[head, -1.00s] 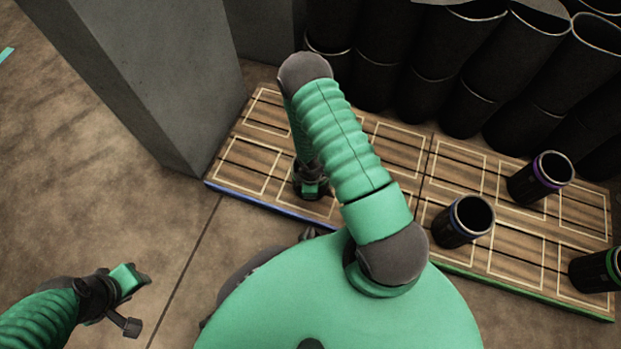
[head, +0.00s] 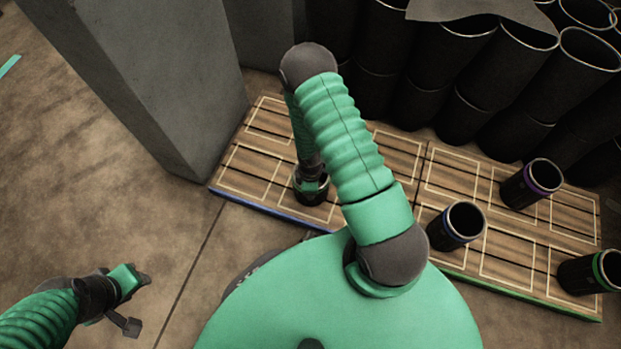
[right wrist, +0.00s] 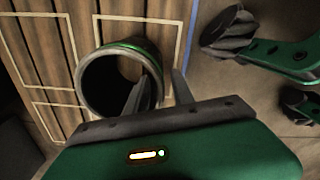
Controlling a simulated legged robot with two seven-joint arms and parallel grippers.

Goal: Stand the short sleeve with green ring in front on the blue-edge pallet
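The short black sleeve with a green ring (right wrist: 97,73) stands upright on the blue-edge pallet (head: 285,211), in its front part near the blue edge. In the head view the sleeve (head: 312,196) is partly hidden by my right arm. My right gripper (right wrist: 158,88) is at its rim, one finger inside the mouth and the other outside the wall. The fingers are spread, with a gap beside the wall. My left gripper (head: 140,301) is open and empty over the bare floor at left.
A green-edge pallet (head: 520,306) adjoins at right, holding short sleeves with a blue ring (head: 456,227), a purple ring (head: 530,184) and a green ring (head: 590,272). Tall black sleeves (head: 480,100) stand behind. A grey pillar (head: 150,80) rises at the pallet's left.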

